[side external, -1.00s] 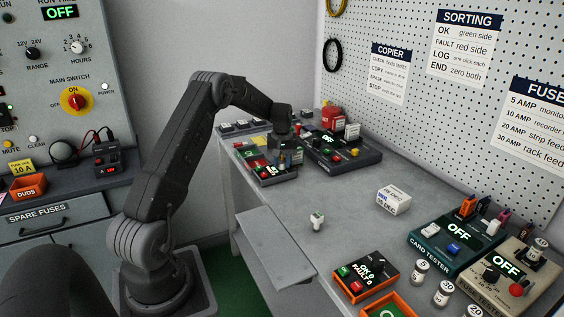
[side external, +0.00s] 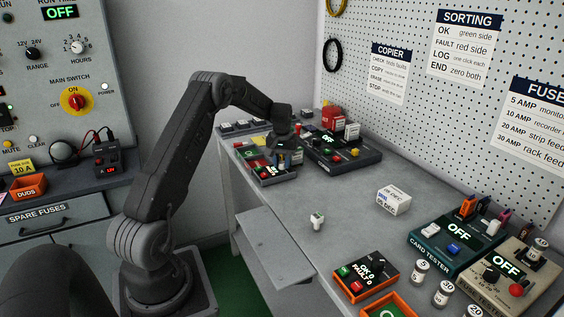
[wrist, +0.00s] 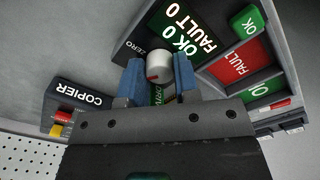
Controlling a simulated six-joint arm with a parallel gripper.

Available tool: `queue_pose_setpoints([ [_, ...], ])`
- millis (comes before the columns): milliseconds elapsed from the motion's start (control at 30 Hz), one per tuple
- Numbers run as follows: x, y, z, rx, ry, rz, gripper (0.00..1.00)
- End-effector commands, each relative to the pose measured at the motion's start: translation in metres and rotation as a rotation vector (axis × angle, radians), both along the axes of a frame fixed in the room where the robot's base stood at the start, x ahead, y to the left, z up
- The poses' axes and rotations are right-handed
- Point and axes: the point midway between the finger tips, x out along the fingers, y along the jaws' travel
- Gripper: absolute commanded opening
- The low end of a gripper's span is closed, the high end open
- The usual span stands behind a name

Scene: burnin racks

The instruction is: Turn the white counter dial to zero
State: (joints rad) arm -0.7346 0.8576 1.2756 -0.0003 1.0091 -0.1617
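The box's display reads OK 0 and FAULT 0. My gripper (wrist: 160,76) has its two blue fingers on either side of the dial, and they appear to touch it. In the side external view my gripper (side external: 284,157) points down over the counter box at the far left of the bench, and the dial is hidden there.
Beside the box in the wrist view are green and red trays (wrist: 236,62) marked OK and FAULT. A dark COPIER unit (wrist: 80,98) stands on the other side.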

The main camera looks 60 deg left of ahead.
Motion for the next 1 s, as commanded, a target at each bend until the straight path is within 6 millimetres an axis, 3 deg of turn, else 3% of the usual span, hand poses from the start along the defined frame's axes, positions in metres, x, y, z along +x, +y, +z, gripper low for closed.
queue_pose_setpoints([
  [267,0.000,0.000,0.001,0.002,-0.001,0.000,0.54],
  [567,0.000,0.000,0.003,0.002,-0.001,0.001,0.54],
  [767,0.001,0.001,0.032,0.005,-0.005,0.001,0.54],
  [1000,0.001,0.001,0.086,0.005,-0.005,0.000,0.54],
])
